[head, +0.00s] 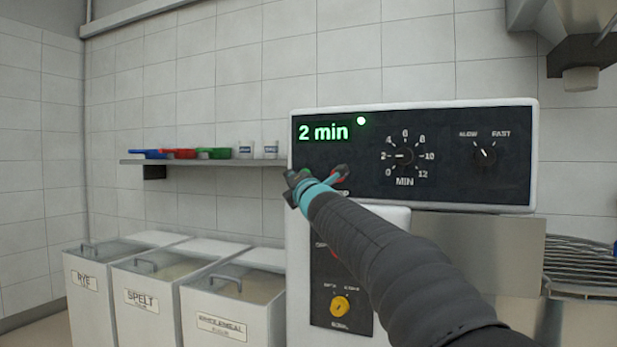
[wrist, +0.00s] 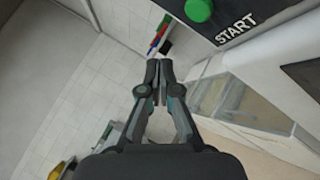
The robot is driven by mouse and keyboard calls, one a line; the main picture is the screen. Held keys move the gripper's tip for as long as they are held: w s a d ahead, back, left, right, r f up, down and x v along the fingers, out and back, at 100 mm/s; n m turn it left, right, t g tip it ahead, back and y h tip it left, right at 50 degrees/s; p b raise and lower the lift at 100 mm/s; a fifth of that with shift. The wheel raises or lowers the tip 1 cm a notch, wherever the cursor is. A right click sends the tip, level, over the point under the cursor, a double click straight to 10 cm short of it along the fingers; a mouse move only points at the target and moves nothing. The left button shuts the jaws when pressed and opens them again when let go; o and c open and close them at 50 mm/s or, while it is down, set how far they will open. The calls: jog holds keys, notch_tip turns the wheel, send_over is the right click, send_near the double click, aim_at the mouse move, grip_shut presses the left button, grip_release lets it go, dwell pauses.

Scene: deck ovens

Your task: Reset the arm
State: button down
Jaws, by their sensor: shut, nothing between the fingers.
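My gripper (wrist: 158,75) is shut and empty in the wrist view, its two fingers together, with a green START button (wrist: 198,10) on a dark panel ahead and to the right of its tips. In the head view my arm reaches from the lower right, and my gripper (head: 292,187) is by the left edge of the control panel (head: 450,165). The panel's green display (head: 323,131) reads 2 min, with a lit green dot beside it. The minute dial (head: 404,156) points near 2. My arm hides the panel's lower left part.
A shelf (head: 215,163) on the left wall holds blue, red and green scoops and two small cups. Flour bins (head: 150,300) stand below it. A lower panel has a yellow knob (head: 340,305). A wire rack (head: 580,262) is at the right.

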jog(key=m+g+h, duration=0.3)
jog(key=m+h, duration=0.2)
jog(key=m, duration=0.5)
send_near(307, 229)
jog(key=w+a, duration=0.2)
jog(key=w, duration=0.2)
jog(key=s+d+f+m+g+h, duration=0.1)
jog(key=s+d+f+m+g, duration=0.1)
jog(key=s+d+f+m, duration=0.3)
jog(key=s+d+f+m+g+h, duration=0.1)
jog(key=s+d+f+m+g, duration=0.1)
jog(key=s+f, duration=0.35)
jog(key=s+d+f+m+g, duration=0.2)
jog(key=s+d+f+m, duration=0.2)
jog(key=s, duration=0.9)
jog(key=s+d+f+m+g+h+p, duration=0.1)
jog(key=s+d+f+m, duration=0.3)
jog(key=s, duration=0.9)
jog(key=s+d+f+m+g, duration=0.3)
jog(key=s+d+f+m, duration=0.1)
jog(key=s, duration=0.9)
jog(key=shift+s+d+f, duration=0.15)
jog(key=shift+d+f, duration=0.75)
jog(key=shift+f, duration=0.45)
